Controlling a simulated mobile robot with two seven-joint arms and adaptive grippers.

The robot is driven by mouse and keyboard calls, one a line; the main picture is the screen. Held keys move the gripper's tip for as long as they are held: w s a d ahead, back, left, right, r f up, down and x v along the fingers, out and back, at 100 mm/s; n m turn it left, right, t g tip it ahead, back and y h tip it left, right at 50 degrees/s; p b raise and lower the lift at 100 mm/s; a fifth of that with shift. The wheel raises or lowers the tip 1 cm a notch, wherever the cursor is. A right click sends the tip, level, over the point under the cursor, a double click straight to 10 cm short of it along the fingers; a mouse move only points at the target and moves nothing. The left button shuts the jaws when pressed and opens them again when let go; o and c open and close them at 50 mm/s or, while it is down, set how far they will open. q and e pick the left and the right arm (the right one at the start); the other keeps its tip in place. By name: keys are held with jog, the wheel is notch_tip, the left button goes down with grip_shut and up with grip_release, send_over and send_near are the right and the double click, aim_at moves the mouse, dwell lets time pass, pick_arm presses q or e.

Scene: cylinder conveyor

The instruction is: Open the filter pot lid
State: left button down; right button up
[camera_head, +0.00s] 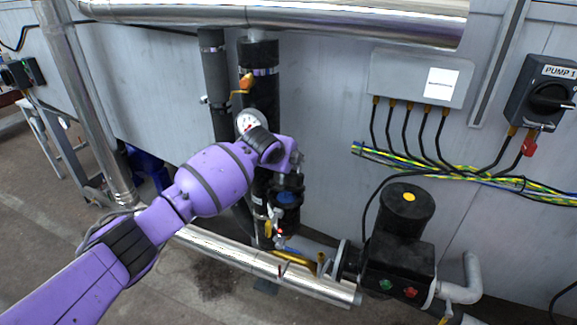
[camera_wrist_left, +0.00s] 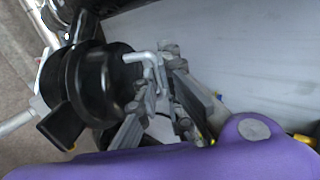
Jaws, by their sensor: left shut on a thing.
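The filter pot is dark and partly hidden behind my left gripper in the head view (camera_head: 285,218). In the left wrist view its black round lid (camera_wrist_left: 88,82) fills the left side, with dark lugs around it. A pale grey bent handle (camera_wrist_left: 146,57) sticks out from the lid towards my left gripper (camera_wrist_left: 154,82). The gripper's fingers are shut on this handle. In the head view my purple left arm comes in from the lower left, and its wrist hides much of the grip. My right gripper is in neither view.
A thick black vertical pipe (camera_head: 259,90) with a round gauge (camera_head: 250,121) and an orange valve handle (camera_head: 243,84) stands behind. A black pump (camera_head: 399,235) sits at right. A silver pipe (camera_head: 270,266) runs low along the floor. Cables (camera_head: 440,165) cross the wall.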

pick_arm(q)
jog(key=shift+w+d+g, duration=0.15)
jog(key=shift+w+g, duration=0.25)
jog(key=shift+g, duration=0.1)
jog(key=shift+w, duration=0.15)
jog(key=shift+r, duration=0.1)
jog(key=c, duration=2.2)
grip_release()
jog(key=v, duration=1.2)
jog(key=shift+d, duration=0.15)
jog(key=shift+w+r, duration=0.1)
jog(key=shift+w, duration=0.05)
